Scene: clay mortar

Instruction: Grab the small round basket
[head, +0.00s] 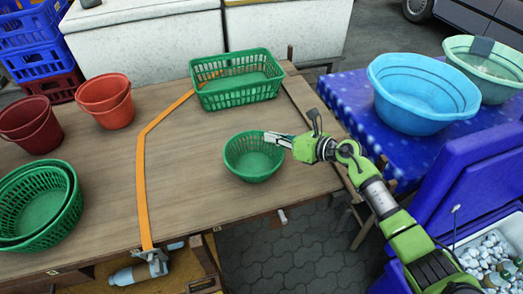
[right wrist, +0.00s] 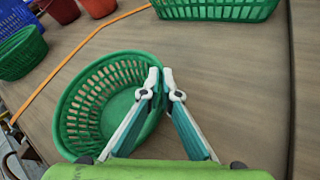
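The small round basket (head: 253,165) is green plastic with slotted walls and stands upright on the wooden table near its front right part. It also fills the left middle of the right wrist view (right wrist: 95,110). My right gripper (head: 268,138) reaches in from the right at the basket's right rim. In the right wrist view its fingertips (right wrist: 161,82) are close together, one on the inside and one on the outside of the wall, with the rim pinched between them. The fingers hide a short piece of the rim. My left gripper is not in view.
A green rectangular basket (head: 237,88) stands behind on the wooden table (head: 190,150). Larger stacked round green baskets (head: 40,192) and red buckets (head: 105,103) stand at left. An orange strap (head: 140,175) crosses the table. A blue basin (head: 424,88) stands on the blue-covered table at right.

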